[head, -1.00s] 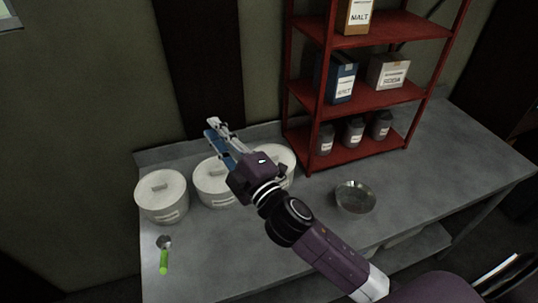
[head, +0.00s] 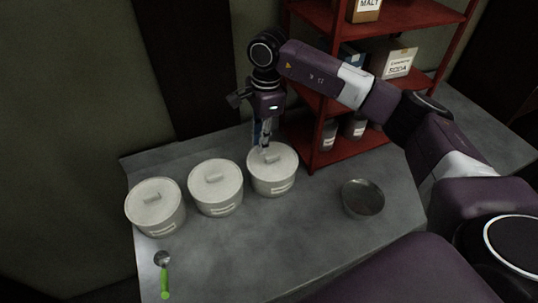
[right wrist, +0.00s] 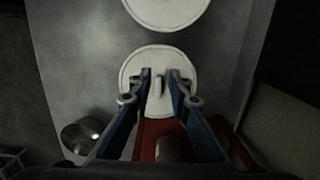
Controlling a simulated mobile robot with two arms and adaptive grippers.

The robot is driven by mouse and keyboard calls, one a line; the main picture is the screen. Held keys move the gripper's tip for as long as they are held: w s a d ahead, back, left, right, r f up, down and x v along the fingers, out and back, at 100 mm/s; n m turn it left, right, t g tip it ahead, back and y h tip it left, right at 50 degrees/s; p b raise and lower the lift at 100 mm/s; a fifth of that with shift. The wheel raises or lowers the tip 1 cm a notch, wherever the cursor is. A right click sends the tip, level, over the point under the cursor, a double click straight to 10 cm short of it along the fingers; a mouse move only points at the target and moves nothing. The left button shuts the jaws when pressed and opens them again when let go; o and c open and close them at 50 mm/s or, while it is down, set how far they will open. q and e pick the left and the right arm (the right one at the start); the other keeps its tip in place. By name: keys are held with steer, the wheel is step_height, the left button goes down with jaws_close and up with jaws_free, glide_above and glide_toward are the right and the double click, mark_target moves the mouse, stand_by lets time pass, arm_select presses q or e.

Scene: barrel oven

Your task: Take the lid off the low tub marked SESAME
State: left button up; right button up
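Three low white tubs with lids stand in a row: a left tub (head: 155,208), a middle tub (head: 216,188) and a right tub (head: 283,184). Their front labels are too small to read, so I cannot tell which is marked SESAME. My right gripper (head: 265,143) points down just over the right tub's lid. In the right wrist view that lid (right wrist: 133,67) lies below the gripper (right wrist: 160,76). The open fingers stand on either side of its bar handle (right wrist: 157,88), with a gap visible on both sides. My left gripper is out of view.
A red shelf rack (head: 345,156) with boxes and dark jars stands close right of the right tub. A metal bowl (head: 362,199) sits on the grey counter (head: 250,245). A green-handled scoop (head: 164,276) lies at front left. The counter's front middle is clear.

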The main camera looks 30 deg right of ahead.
mark_target(271, 156)
steer(key=shift+w+d+r+h, duration=0.1)
steer(key=shift+d+r+h, duration=0.1)
steer(key=shift+d, duration=0.45)
steer(key=shift+d+r+h, duration=0.15)
steer(key=shift+d+h, duration=0.05)
steer(key=shift+d, duration=0.4)
steer(key=shift+d+f, duration=0.1)
steer(key=shift+d, duration=0.25)
steer(key=shift+f+p, duration=0.6)
steer(key=shift+f, duration=0.3)
steer(key=f+p, duration=0.3)
steer(key=f, duration=0.2)
steer(key=shift+s, duration=0.2)
steer(key=shift+f, duration=0.25)
jaws_close()
